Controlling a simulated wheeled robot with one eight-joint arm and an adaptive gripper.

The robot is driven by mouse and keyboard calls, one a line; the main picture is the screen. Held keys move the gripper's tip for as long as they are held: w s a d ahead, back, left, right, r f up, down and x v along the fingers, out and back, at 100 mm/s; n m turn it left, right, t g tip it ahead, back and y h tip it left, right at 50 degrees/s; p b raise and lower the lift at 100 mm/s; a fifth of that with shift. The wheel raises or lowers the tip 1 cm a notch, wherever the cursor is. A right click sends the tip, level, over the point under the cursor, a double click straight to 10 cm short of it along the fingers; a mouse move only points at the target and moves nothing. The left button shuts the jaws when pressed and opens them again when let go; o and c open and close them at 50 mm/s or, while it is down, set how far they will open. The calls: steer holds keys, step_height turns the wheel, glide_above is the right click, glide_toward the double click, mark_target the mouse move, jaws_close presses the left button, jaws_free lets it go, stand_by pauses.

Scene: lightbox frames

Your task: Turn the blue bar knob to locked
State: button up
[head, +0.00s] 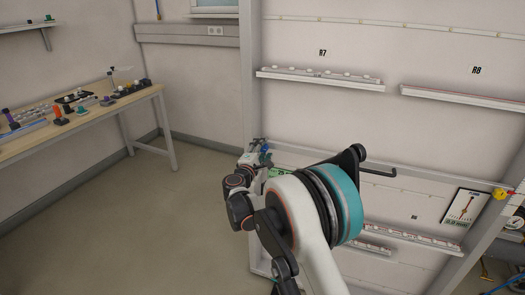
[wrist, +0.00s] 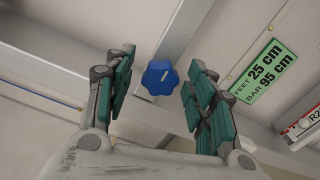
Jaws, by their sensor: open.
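The blue bar knob (wrist: 160,77) is a lobed knob on a pale rail, seen in the middle of the wrist view. My gripper (wrist: 161,60) is open, with one green-padded finger on each side of the knob. Gaps show between the knob and both fingers, so it is not gripped. No locked or unlocked mark can be made out on the knob. In the head view my gripper (head: 258,152) is small, at the end of my arm beside the upright post, and the knob cannot be told clearly there.
A green sign (wrist: 262,72) reading "FEET 25 cm BAR 95 cm" is right of the knob. A pale upright post (head: 250,70) and wall rails (head: 320,82) stand close to my arm. A wooden table (head: 60,128) with several objects is at left. The floor (head: 130,220) between is clear.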

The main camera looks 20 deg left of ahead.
steer(key=s, duration=1.2)
steer(key=shift+a, duration=0.1)
